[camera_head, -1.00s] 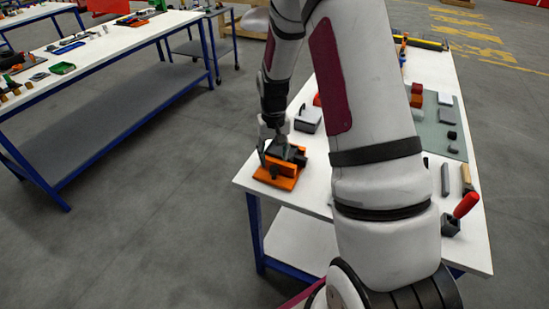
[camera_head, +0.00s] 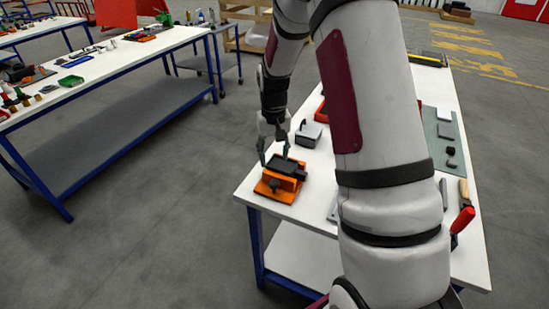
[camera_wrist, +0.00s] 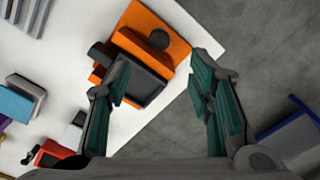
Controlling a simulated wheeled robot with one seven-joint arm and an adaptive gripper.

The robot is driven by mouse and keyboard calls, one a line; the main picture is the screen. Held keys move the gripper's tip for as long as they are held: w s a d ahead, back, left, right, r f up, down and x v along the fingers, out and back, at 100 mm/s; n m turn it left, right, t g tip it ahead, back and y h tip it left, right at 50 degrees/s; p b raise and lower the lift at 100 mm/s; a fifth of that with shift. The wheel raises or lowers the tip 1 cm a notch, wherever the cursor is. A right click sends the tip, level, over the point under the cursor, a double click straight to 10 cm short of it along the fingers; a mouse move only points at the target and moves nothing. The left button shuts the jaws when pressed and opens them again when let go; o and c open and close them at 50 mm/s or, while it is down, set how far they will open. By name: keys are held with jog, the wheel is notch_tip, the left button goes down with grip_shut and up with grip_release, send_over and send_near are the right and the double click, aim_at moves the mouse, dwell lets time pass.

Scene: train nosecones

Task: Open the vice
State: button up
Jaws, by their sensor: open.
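The vice (camera_head: 267,190) is orange with a dark block on it and a dark round knob on its front. It sits near the left corner of the white table (camera_head: 250,189). In the wrist view the vice (camera_wrist: 143,22) lies at the upper middle, with the dark part (camera_wrist: 145,82) nearer to me. My gripper (camera_head: 275,160) is open and empty, with its fingers just above and behind the vice. In the wrist view my gripper (camera_wrist: 160,70) has its two fingers spread wide, the left one over the dark part. I cannot tell whether a finger touches it.
A grey box-like part (camera_head: 308,135) stands behind the vice. A red-handled tool (camera_head: 462,219) and a grey-green mat (camera_head: 438,150) with small parts lie on the right. The table ends just left of the vice. Another workbench (camera_head: 110,60) stands at the left.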

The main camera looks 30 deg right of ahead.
jog(key=shift+r+p, duration=0.35)
jog(key=shift+r, duration=1.8)
notch_tip(320, 180, up, 12)
jog(key=shift+f, duration=0.1)
